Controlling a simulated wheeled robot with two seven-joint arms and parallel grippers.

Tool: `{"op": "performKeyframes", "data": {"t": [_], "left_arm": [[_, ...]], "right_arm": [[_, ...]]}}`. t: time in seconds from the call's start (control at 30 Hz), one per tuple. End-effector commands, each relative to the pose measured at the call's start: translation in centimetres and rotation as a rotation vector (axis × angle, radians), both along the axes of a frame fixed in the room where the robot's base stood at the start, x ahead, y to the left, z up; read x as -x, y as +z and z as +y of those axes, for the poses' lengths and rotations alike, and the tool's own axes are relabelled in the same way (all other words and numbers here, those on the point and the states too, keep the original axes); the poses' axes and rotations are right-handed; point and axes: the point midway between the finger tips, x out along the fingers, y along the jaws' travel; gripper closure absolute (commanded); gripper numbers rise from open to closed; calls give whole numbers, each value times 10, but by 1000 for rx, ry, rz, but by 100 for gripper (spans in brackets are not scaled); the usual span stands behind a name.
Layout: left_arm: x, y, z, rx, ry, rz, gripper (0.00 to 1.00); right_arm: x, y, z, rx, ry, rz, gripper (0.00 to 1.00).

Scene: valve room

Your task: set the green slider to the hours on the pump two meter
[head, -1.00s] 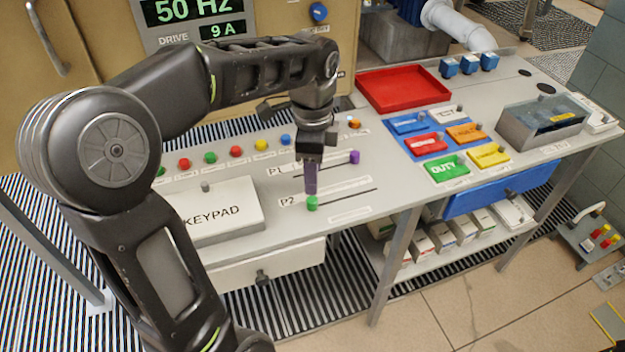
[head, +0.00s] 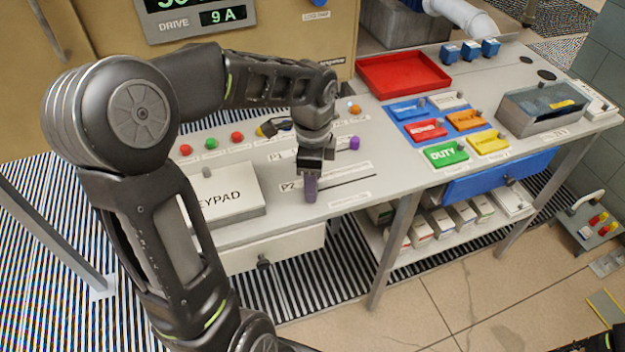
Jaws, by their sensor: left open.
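My left gripper (head: 310,188) points down over the P2 slider track (head: 345,183), at its left end. It is open, and its purple-grey fingers are seen nearly edge-on. The green slider is hidden behind the fingers, so I cannot tell whether they touch it. The purple slider (head: 354,143) sits at the right end of the P1 track, to the right of my wrist. No pump two meter can be made out. A dark part of my right arm shows at the bottom right corner; its jaws cannot be made out.
The KEYPAD box (head: 225,193) stands left of the tracks. Coloured buttons (head: 211,144) line the panel behind. A red tray (head: 403,75), a green DUTY plate (head: 446,154) and a grey bin (head: 541,108) stand to the right. The panel right of the P2 track is clear.

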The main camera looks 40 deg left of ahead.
Motion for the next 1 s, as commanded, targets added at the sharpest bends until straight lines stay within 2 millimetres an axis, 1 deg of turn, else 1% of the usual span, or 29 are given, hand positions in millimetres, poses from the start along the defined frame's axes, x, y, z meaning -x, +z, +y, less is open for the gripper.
{"op": "performKeyframes", "data": {"t": [0.1, 0.33, 0.87, 0.9, 1.0], "left_arm": [[0, -5, 0, 0, 0, 0, 55], [0, -5, 0, 0, 1, -1, 55], [0, -5, 0, 0, 1, -1, 98], [0, -5, 0, 0, 1, -1, 100], [0, -5, 0, 0, 1, -1, 100]], "right_arm": [[0, 1, 0, 0, 0, 0, 64], [0, 0, 0, 0, 0, 0, 64], [0, 0, 0, 0, 0, 0, 64], [0, 0, 0, 0, 0, 0, 64], [0, 0, 0, 0, 0, 0, 64]]}}
